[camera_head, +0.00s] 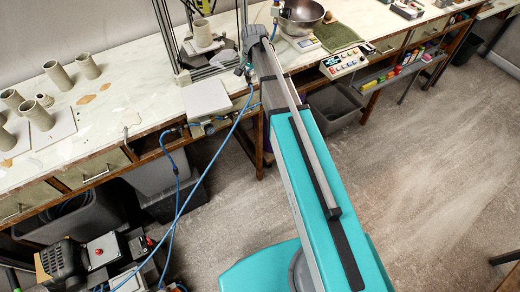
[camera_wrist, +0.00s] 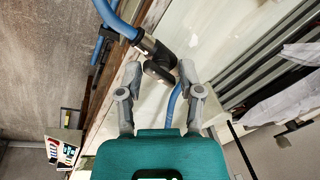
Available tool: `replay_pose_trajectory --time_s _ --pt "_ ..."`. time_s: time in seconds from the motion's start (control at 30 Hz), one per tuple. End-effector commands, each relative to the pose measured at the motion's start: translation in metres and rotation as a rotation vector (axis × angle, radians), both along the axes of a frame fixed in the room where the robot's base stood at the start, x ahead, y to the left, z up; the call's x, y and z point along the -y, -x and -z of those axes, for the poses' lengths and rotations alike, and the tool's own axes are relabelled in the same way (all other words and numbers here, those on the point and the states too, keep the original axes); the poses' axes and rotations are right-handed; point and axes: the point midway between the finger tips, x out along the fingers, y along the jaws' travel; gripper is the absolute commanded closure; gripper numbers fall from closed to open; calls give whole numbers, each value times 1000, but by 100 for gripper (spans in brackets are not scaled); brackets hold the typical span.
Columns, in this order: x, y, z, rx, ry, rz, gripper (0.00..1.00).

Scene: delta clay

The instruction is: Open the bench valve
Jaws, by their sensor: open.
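The bench valve (camera_wrist: 155,58) shows in the wrist view as a dark metal fitting with a black handle, joined to a thick blue hose. My gripper (camera_wrist: 159,72) is open, with one grey finger on each side of the handle's line. The handle's end lies at or just beyond the gap between the fingertips; I cannot tell whether it touches them. In the head view my arm reaches to the bench edge, and its end (camera_head: 246,66) is small there. I cannot make out the valve clearly in that view.
The bench (camera_head: 125,93) holds several clay cylinders (camera_head: 57,75), a metal bowl (camera_head: 301,14) and a control box (camera_head: 345,62). Blue hoses (camera_head: 205,172) hang in front of it. Grey bins (camera_head: 333,106) stand below. The floor on the right (camera_head: 430,160) is clear.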

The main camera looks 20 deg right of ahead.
Motion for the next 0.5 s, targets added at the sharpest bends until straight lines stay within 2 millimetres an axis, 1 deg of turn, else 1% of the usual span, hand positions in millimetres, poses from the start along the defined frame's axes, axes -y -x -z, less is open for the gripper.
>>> replay_pose_trajectory --time_s 0.5 --pt "-3 -3 -1 -75 -1 326 52"
